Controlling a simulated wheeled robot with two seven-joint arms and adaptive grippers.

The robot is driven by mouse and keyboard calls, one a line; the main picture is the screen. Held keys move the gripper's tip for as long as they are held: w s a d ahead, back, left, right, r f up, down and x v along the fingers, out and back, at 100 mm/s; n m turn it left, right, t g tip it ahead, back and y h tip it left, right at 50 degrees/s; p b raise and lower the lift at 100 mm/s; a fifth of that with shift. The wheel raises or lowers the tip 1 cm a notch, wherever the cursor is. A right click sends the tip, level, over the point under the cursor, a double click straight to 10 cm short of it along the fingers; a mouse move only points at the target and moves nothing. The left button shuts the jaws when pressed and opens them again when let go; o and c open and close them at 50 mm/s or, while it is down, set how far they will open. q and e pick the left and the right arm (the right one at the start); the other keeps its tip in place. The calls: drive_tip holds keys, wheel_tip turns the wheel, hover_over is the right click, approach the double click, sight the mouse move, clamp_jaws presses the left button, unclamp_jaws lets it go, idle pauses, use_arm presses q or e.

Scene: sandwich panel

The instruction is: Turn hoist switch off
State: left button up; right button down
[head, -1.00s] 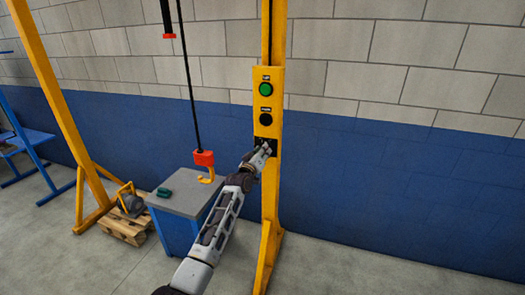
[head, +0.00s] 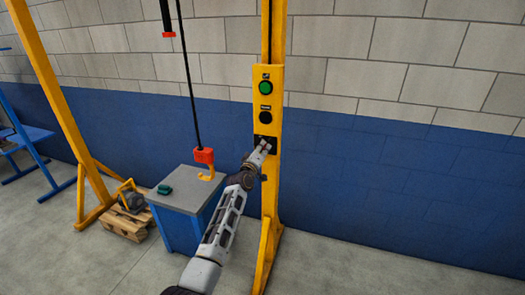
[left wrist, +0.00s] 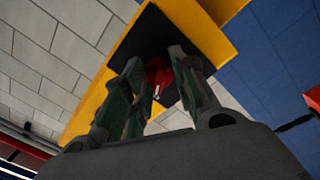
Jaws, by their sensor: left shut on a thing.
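The hoist switch is a red knob (left wrist: 158,76) with a white mark, on a black plate (left wrist: 148,35) on the yellow panel. In the head view the yellow panel (head: 267,100) is on a post, with a green button (head: 266,87) at the top and a black button (head: 266,117) below it. My left gripper (head: 266,145) is at the black plate under these buttons. In the left wrist view its fingers (left wrist: 158,85) are on both sides of the red knob, shut on it. The fingers partly hide the knob. My right gripper is not in view.
A red hoist hook block (head: 204,156) hangs on a cable over a grey-topped blue cabinet (head: 188,198), left of my arm. A green object (head: 165,190) lies on the cabinet. A pallet (head: 125,224) stands on the floor at left. The floor right of the post is clear.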

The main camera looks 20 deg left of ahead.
use_arm(q)
drive_tip(key=o, duration=1.1)
drive_tip(key=shift+c, duration=0.2)
drive_tip(key=shift+s, duration=0.1)
drive_tip(key=shift+s, duration=0.1)
drive_tip(key=s, duration=1.1)
drive_tip(key=shift+s+a+f, duration=0.25)
drive_tip(key=shift+a+f, duration=0.15)
drive_tip(key=shift+m, duration=0.3)
